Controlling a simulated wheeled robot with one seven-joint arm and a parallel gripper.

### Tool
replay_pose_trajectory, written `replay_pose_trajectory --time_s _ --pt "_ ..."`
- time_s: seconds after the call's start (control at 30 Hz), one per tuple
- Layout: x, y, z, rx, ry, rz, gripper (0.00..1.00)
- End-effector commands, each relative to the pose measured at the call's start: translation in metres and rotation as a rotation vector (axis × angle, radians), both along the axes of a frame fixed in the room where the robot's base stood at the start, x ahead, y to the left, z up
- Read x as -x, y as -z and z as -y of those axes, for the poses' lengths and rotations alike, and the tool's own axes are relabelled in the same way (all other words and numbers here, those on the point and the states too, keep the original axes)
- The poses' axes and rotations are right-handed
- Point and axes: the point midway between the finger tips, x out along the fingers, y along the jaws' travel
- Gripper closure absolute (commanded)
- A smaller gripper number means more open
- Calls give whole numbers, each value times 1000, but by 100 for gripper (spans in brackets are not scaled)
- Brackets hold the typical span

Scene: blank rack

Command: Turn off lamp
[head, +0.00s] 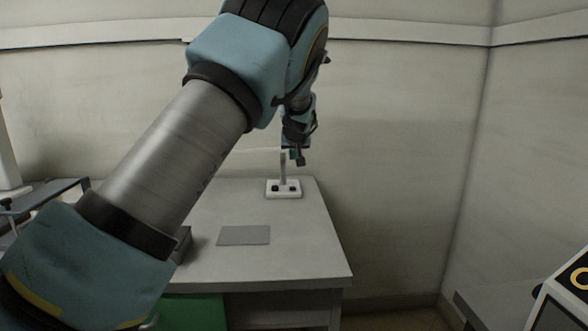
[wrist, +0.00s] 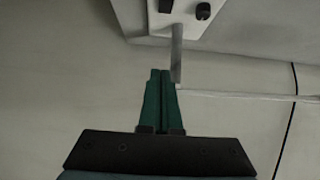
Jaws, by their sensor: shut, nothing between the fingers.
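The lamp's white base (head: 283,195) with dark knobs stands near the table's back right corner. A thin grey post (head: 283,166) rises from it to a pale horizontal bar. In the wrist view the base (wrist: 157,26) is at the top, with a round knob and a darker one on it. The post (wrist: 177,55) comes down towards the bar (wrist: 245,96). My gripper (head: 298,160) is above the base, beside the post's upper part. Its green fingers (wrist: 160,73) are together, with nothing between them. I cannot tell whether they touch the post or whether the lamp is lit.
A flat grey plate (head: 244,236) lies on the table (head: 300,262). A green panel (head: 195,312) is below the table. Grey equipment (head: 50,192) stands at the left, and a device with a dark panel (head: 565,300) is at the lower right. The wall is behind the lamp.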

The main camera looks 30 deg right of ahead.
Motion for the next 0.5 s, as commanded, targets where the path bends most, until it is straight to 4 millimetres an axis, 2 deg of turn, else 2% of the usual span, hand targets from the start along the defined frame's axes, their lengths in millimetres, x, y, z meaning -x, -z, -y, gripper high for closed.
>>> replay_pose_trajectory --time_s 0.2,0.5 --pt "15 -22 -6 0 1 1 100" --pt "17 -26 -8 -1 0 1 100"
